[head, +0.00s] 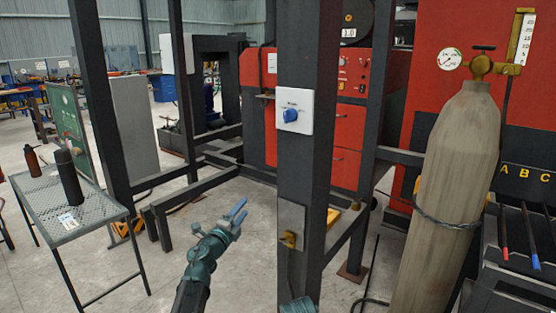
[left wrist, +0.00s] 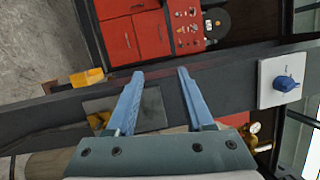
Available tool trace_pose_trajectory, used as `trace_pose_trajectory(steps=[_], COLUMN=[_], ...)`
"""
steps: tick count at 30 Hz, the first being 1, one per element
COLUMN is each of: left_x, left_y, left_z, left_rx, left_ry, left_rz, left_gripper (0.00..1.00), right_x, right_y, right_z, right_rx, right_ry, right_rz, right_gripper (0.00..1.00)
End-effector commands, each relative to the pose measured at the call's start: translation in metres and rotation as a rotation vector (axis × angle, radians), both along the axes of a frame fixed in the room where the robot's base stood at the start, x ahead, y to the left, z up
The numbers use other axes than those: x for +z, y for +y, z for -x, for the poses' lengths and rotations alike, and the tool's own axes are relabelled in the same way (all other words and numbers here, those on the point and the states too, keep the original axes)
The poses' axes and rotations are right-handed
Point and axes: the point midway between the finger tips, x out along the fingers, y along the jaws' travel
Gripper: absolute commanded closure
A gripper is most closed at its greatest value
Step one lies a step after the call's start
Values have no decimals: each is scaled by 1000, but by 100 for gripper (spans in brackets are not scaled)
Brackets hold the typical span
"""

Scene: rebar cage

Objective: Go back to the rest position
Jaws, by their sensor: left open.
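My left gripper (head: 238,208) has two blue fingers and is raised in front of the dark steel frame, left of the thick upright post (head: 304,160). In the left wrist view its fingers (left wrist: 160,72) are spread apart with nothing between them. The post crosses behind the fingers in that view. My right gripper does not show; a teal part of my own arm shows at the bottom edge of the head view.
The post bears a white box with a blue knob (head: 291,115) and a plate with a brass fitting (head: 290,238). A gas cylinder (head: 450,190) stands right. A mesh table (head: 100,215) with two bottles stands left. Floor between table and arm is clear.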

Motion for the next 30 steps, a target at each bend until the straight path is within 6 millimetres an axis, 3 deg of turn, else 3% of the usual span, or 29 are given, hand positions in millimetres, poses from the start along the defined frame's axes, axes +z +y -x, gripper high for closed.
trace_pose_trajectory(steps=[1, 4, 8, 11, 17, 21, 24, 27, 30], left_x=[17, 21, 9, -12, -61, -86, -92, -93, -91], left_y=[3, 18, 33, 35, 14, -17, -37, -52, -62], left_z=[5, 12, 34, 62, 149, 230, 283, 324, 351], left_rx=[75, 241, 448, 600, 891, 1075, 1179, 1255, 1300], left_ry=[31, 117, 274, 427, 803, 1098, 1281, 1418, 1507], left_rz=[80, 249, 458, 598, 803, 856, 850, 825, 797], left_gripper=[48, 48, 48, 48, 48, 48, 48, 48, 48], right_x=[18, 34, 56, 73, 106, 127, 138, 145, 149], right_y=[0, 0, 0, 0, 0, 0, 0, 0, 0], right_z=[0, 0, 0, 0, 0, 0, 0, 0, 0], right_rx=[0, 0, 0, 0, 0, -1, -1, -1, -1], right_ry=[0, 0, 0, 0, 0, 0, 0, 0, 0], right_rz=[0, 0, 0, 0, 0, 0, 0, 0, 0], right_gripper=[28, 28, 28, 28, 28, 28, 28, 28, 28])
